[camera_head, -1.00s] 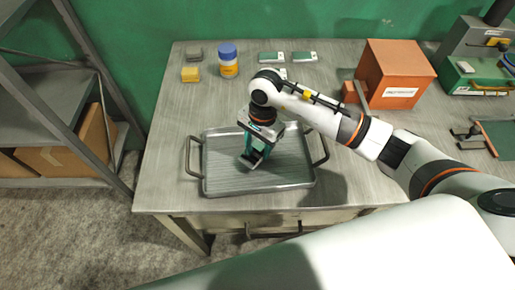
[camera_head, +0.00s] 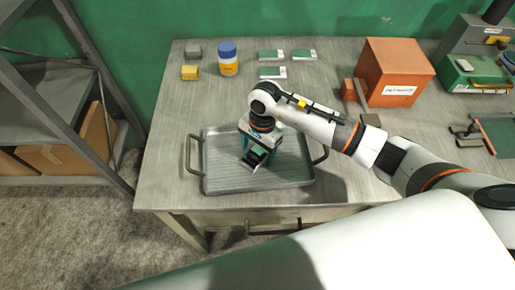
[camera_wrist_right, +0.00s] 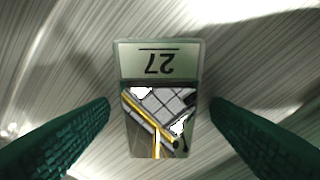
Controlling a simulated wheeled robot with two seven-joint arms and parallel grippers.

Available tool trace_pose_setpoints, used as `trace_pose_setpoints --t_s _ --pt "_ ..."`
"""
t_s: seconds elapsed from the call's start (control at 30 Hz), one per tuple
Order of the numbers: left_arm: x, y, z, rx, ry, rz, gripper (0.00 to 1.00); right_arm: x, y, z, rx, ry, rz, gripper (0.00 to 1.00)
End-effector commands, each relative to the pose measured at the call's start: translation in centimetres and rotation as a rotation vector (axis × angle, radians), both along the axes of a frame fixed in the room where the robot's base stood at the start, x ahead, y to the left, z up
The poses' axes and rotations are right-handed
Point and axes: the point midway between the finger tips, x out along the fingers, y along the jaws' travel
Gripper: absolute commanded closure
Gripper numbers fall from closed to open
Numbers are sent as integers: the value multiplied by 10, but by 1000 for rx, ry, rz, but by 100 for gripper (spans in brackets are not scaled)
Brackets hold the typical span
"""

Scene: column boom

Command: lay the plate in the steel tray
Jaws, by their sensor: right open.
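The plate (camera_wrist_right: 158,98) shows in the right wrist view, a small rectangle with "27" on a pale end and a dark picture area. It appears to lie flat on the brushed metal of the steel tray (camera_head: 290,172). My right gripper (camera_wrist_right: 160,108) is open, with one green finger on each side of the plate and a gap to both. In the head view my right gripper (camera_head: 256,158) points down over the left-middle of the tray and mostly hides the plate. My left gripper is not in view.
Several small cards (camera_head: 271,56) lie at the back of the table, beside a blue-capped jar (camera_head: 228,62) and a yellow block (camera_head: 190,73). An orange box (camera_head: 396,75) stands behind my right arm. The tray's handles (camera_head: 190,155) stick out at its sides.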

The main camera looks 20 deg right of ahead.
Motion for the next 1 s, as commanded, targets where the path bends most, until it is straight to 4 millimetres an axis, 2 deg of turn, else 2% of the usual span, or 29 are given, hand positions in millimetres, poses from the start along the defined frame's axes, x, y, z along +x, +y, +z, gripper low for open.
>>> trace_pose_setpoints --t_s 0.13,0.23,0.5,0.7,0.83,1.0 --pt "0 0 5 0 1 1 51 0 0 5 1 1 0 28" --pt "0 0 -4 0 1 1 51 3 -2 14 1 -5 -1 28" --pt "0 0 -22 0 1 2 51 8 -9 71 -1 -8 1 28" --pt "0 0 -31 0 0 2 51 10 -13 105 1 -5 0 28" --pt "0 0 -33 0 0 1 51 10 -15 117 0 -1 0 28" --pt "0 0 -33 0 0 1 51 10 -15 121 1 1 -1 28"
